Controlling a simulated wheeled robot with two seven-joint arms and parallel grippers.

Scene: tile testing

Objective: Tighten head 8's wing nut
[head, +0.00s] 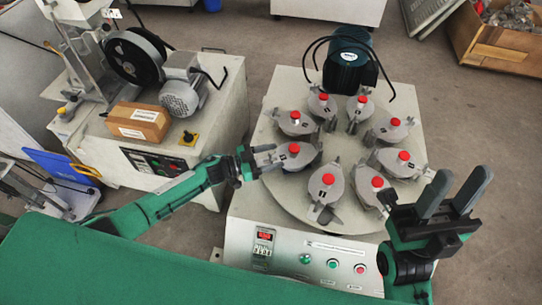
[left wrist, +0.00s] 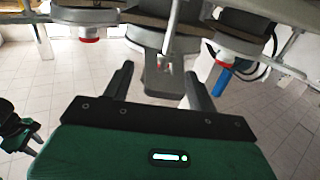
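A round grey turntable (head: 330,217) carries several grey heads with red caps, set in a ring. I cannot read which is head 8. My left gripper (head: 267,160) is at the left side of the left-hand head (head: 300,152), its fingers pointing at it. In the left wrist view the left gripper (left wrist: 160,85) has its fingers spread, with a grey bracket-like part of a head (left wrist: 158,82) between and beyond them. I cannot tell whether they touch it. The wing nut is not clearly visible. My right gripper (head: 453,190) is open and empty at the turntable's front right.
A dark motor (head: 349,60) with black cables stands behind the turntable. The control panel (head: 300,258) is in front. At left, another machine holds a cardboard box (head: 138,122) and a grey motor (head: 184,94). Neighbouring heads stand close around my left gripper.

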